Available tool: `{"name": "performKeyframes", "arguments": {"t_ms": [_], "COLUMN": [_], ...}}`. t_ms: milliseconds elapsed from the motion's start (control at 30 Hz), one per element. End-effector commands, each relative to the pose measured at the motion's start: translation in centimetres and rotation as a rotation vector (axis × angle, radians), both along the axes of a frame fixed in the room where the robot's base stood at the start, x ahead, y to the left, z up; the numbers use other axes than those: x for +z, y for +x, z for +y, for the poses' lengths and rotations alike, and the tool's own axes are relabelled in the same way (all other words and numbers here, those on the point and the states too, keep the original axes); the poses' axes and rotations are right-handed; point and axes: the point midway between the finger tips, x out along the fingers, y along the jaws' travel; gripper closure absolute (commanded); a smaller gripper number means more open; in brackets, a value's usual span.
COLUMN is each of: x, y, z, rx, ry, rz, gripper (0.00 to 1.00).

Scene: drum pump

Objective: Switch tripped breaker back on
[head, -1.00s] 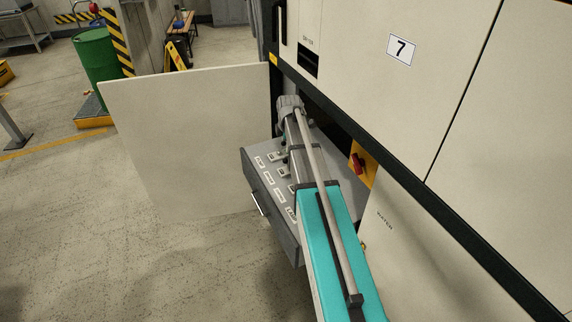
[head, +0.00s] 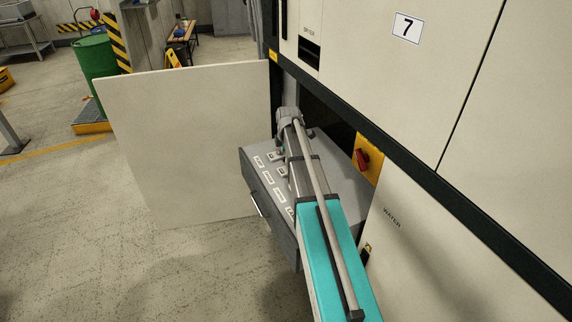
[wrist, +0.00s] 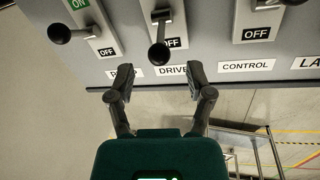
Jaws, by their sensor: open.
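The grey breaker panel (head: 250,170) slopes out below the dark cabinet opening; my arm covers much of it in the head view. In the wrist view, three black ball levers show on pale plates. The middle lever (wrist: 158,53), above the DRIVE label (wrist: 172,70), has its ball low, beside its OFF mark. The left lever (wrist: 60,33) has a green ON mark above and OFF below. The right lever (wrist: 290,2), above CONTROL, is partly cut off. My gripper (wrist: 160,84) is open and empty, its fingers spread either side of the DRIVE label, below the middle lever's ball.
A large pale open door panel (head: 185,140) stands left of the breaker panel. A red rotary switch on a yellow plate (head: 368,158) is right of my arm. Cabinet walls close in the right side. The floor at the left front is clear.

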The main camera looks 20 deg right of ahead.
Motion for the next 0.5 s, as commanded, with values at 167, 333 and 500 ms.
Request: {"name": "performKeyframes", "arguments": {"t_ms": [167,333,500], "x": [-1.8,-2.8,-3.4], "y": [0.3,0.5,0.6], "z": [-0.1,-0.1,-0.1], "rx": [0.0,0.0,0.0], "ry": [0.0,0.0,0.0], "rz": [0.0,0.0,0.0], "gripper": [0.33,0.33,0.33]}}
